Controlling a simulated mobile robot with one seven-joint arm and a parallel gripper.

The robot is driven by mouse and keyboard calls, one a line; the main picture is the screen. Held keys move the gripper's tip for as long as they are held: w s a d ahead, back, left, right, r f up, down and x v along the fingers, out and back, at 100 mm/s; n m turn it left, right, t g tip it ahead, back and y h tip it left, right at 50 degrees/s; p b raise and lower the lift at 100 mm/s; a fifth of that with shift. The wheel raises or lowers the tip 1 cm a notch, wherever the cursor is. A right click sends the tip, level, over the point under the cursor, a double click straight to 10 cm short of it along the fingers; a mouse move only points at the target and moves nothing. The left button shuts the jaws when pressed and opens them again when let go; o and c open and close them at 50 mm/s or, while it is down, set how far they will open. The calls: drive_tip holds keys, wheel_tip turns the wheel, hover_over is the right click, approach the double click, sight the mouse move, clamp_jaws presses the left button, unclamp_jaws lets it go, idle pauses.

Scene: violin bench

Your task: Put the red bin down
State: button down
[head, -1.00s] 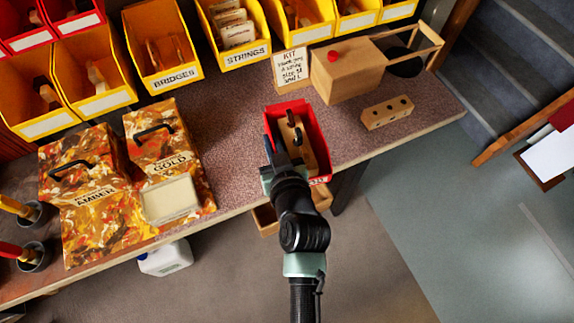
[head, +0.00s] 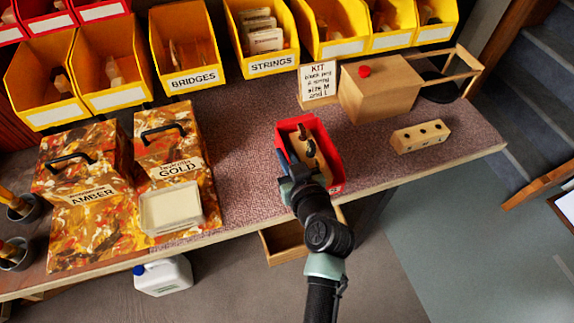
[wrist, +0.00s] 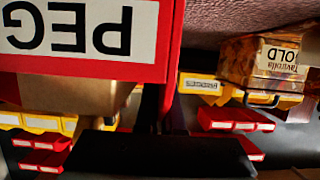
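The red bin (head: 334,164) is at the front edge of the bench, right of centre, and holds a pale wooden piece with dark parts (head: 309,149). My gripper (head: 290,161) is at the bin's left wall, with its fingers on either side of that wall, and looks shut on it. In the wrist view the bin's red end (wrist: 172,25) is very close, with an upside-down PEG label. The dark fingers (wrist: 163,112) are partly hidden in shadow there. I cannot tell whether the bin's underside touches the bench.
A marbled GOLD box (head: 172,135) and AMBER box (head: 80,215) stand left on the bench (head: 240,150). The KIT card (head: 318,84), a wooden box (head: 378,88) and a holed block (head: 420,136) are behind and right. Yellow bins line the back. Bench between GOLD box and bin is clear.

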drive_tip(key=shift+f, duration=1.55)
drive_tip(key=shift+b, duration=0.3)
drive_tip(key=shift+f, duration=0.15)
drive_tip(key=c, duration=1)
unclamp_jaws()
drive_tip(key=shift+c, duration=0.2)
